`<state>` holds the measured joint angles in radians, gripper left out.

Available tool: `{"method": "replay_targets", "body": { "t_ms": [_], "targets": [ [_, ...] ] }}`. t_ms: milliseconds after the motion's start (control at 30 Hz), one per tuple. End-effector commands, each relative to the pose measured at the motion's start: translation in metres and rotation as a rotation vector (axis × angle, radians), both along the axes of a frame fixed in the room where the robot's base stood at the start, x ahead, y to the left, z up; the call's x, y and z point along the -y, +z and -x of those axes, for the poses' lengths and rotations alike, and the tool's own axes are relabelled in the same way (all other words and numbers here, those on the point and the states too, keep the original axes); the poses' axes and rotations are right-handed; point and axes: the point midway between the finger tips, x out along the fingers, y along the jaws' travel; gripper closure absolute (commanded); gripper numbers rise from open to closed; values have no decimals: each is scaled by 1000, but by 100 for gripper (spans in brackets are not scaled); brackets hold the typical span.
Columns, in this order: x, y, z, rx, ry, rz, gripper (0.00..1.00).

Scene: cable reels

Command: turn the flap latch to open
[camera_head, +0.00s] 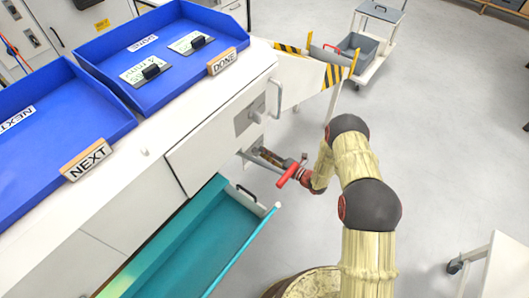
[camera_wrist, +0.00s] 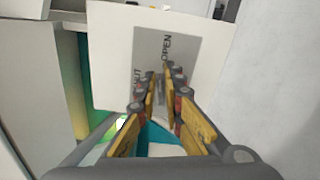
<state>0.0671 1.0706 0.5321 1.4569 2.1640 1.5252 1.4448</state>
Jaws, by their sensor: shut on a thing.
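The grey latch plate (camera_wrist: 166,52) is on a white panel in the wrist view. It is marked OPEN on its right, with a partly hidden word ending in "UT" on its left. My gripper (camera_wrist: 160,97) is in front of it, with its fingers closed in on the small grey latch lever (camera_wrist: 159,92) low on the plate. The fingers hide much of the lever, so its exact angle is unclear. In the head view my gripper (camera_head: 250,156) reaches in from the right at the cabinet's end. A grey plate with a knob (camera_head: 250,116) shows on the cabinet front there.
A teal drawer (camera_head: 256,238) stands open below the cabinet front, close to my gripper. Blue trays marked NEXT (camera_head: 98,128) and DONE (camera_head: 180,88) sit on top. A grey cart (camera_head: 372,62) stands at the back right. The floor right of my arm is mostly clear.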

Motion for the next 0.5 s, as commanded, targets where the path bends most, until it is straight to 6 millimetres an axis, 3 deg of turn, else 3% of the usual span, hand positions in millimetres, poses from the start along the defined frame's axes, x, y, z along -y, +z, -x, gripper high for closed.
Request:
{"method": "replay_targets", "body": {
  "t_ms": [500],
  "targets": [
    [1,-4,-1,-158,-3,-123,100]
  ]
}}
